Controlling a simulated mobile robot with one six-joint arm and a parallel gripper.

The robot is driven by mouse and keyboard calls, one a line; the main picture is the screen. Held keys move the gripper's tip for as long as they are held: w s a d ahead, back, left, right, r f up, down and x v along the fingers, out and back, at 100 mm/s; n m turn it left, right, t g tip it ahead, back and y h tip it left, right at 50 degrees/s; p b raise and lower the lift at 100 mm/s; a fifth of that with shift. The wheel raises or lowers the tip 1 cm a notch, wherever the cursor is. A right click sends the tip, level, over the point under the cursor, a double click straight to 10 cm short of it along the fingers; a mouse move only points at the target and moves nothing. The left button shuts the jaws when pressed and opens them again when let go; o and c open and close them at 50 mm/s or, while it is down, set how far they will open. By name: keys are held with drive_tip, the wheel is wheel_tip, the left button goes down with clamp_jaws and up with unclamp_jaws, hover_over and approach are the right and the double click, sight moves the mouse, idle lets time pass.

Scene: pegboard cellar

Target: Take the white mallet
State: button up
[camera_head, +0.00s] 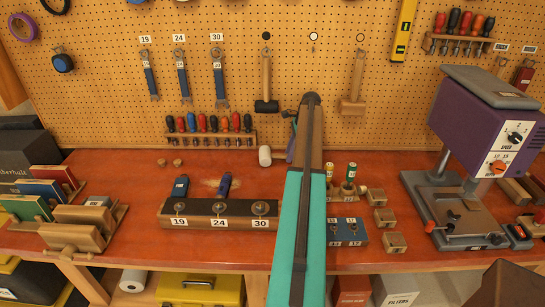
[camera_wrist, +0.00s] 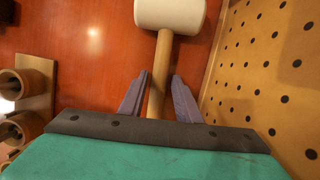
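The white mallet (camera_head: 265,156) is at the back of the red-brown bench, close to the pegboard; its pale head shows left of my arm. In the wrist view its white head (camera_wrist: 170,14) is at the top and its wooden handle (camera_wrist: 161,65) runs down towards my gripper (camera_wrist: 160,76). The two purple fingers stand on either side of the handle, with a narrow gap showing at each side. The handle's lower end is hidden behind my gripper body. In the head view my gripper (camera_head: 291,140) is mostly hidden behind my teal arm.
A black-headed mallet (camera_head: 266,104) and a wooden mallet (camera_head: 353,105) hang on the pegboard (camera_head: 110,90). A screwdriver rack (camera_head: 211,138) is left of the white mallet. A numbered socket block (camera_head: 219,219) stands in front. A purple drill press (camera_head: 480,115) is at right.

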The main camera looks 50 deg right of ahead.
clamp_jaws()
drive_tip(key=shift+r, duration=0.2)
drive_tip(key=shift+r+b, duration=0.95)
drive_tip(key=shift+r, duration=0.6)
drive_tip(key=s+b, duration=0.1)
drive_tip(key=s, duration=0.4)
drive_tip(key=s+a+r+b, duration=0.1)
drive_tip(key=s+b, duration=0.1)
drive_tip(key=s, duration=0.3)
drive_tip(key=s+b, duration=0.1)
drive_tip(key=s, duration=0.5)
drive_tip(key=shift+a+r, duration=0.3)
drive_tip(key=shift+a, duration=0.05)
drive_tip(key=shift+c, duration=2.1)
unclamp_jaws()
clamp_jaws()
